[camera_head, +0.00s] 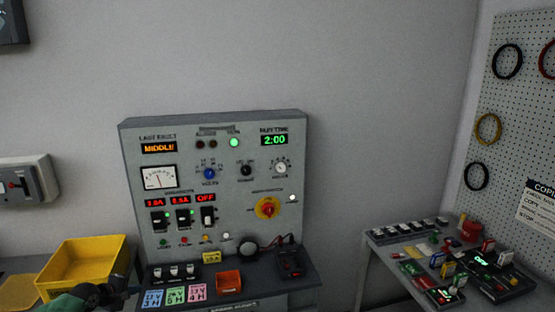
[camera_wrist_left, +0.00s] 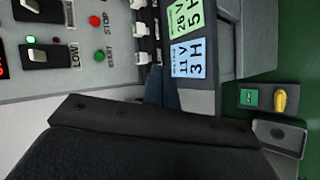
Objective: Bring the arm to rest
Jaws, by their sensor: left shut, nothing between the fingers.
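My left gripper (camera_head: 118,292) is low at the left of the head view, in front of the yellow bin and left of the coloured cards. Only its end and a dark green part of the arm show. In the left wrist view its dark fingers (camera_wrist_left: 165,90) are together with nothing between them, near the panel's lower switches and the cards. The grey control panel (camera_head: 222,160) stands upright on the bench against the wall; its displays read MIDDLE and 2:00. My right gripper is not in view.
A yellow bin (camera_head: 85,268) stands left of the panel. Coloured cards (camera_head: 175,296), an orange tray (camera_head: 228,283) and a black device (camera_head: 290,263) lie before the panel. A cluttered side table (camera_head: 385,262) stands right, beneath a pegboard (camera_head: 505,115) with cable loops.

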